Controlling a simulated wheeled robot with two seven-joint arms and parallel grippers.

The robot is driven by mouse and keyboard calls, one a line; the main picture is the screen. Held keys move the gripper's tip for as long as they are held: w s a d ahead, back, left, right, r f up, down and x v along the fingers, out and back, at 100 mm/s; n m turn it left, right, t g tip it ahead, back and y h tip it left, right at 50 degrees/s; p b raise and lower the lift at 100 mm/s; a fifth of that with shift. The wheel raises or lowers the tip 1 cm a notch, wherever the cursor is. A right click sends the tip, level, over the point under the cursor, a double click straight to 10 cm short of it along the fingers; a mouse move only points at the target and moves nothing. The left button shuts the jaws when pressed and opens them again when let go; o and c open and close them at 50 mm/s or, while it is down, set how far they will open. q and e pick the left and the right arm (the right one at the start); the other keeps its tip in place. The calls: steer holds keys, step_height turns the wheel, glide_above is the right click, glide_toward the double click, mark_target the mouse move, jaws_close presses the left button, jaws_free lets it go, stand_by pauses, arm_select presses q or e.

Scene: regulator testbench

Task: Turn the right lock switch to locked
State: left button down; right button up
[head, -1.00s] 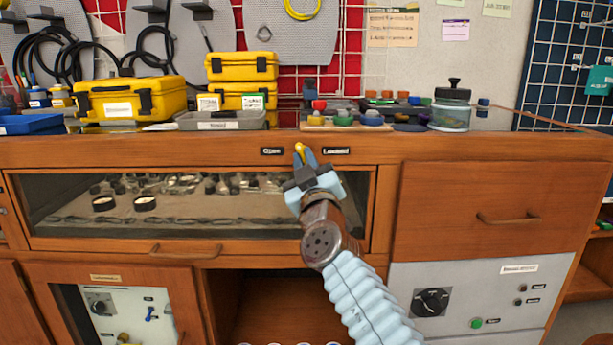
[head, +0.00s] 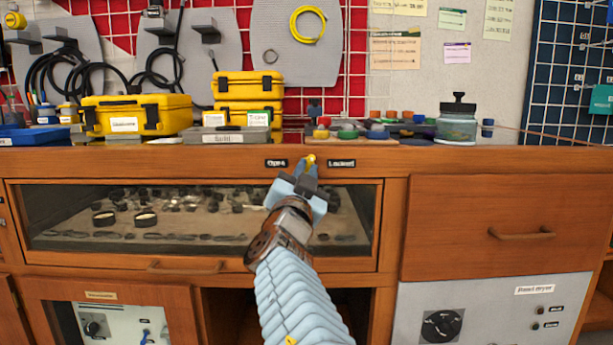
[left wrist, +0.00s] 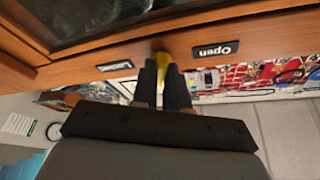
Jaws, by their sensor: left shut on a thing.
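The yellow lock switch (head: 311,159) sits on the wooden front rail above the glass-fronted drawer, between an "Open" label (head: 276,163) on its left and a "Locked" label (head: 341,163) on its right. Its visible yellow tip is a little nearer the "Locked" label. My left gripper (head: 307,169) is shut on the switch; its fingers hide most of it. In the left wrist view, the yellow switch (left wrist: 162,60) shows between the dark fingertips, with the "Open" label (left wrist: 215,50) to the right. My right gripper is not in view.
The glass-fronted drawer (head: 95,240) below the switch has a wooden handle (head: 184,267). Yellow cases (head: 140,115), a lidded jar (head: 457,122) and coloured knobs stand on the bench above. A wooden drawer (head: 500,215) is at right. The space before the bench looks clear.

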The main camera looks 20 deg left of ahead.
arm_select(q)
steer(key=shift+a+r+m+g+h+p, duration=0.1)
steer(key=shift+m+g+h+p, duration=0.3)
steer(key=shift+m, duration=0.65)
steer(key=shift+m+h+p, duration=0.1)
steer(key=shift+m+h, duration=0.5)
steer(key=shift+m, duration=0.75)
steer(key=c, duration=1.1)
jaws_free()
steer(key=shift+c, duration=0.2)
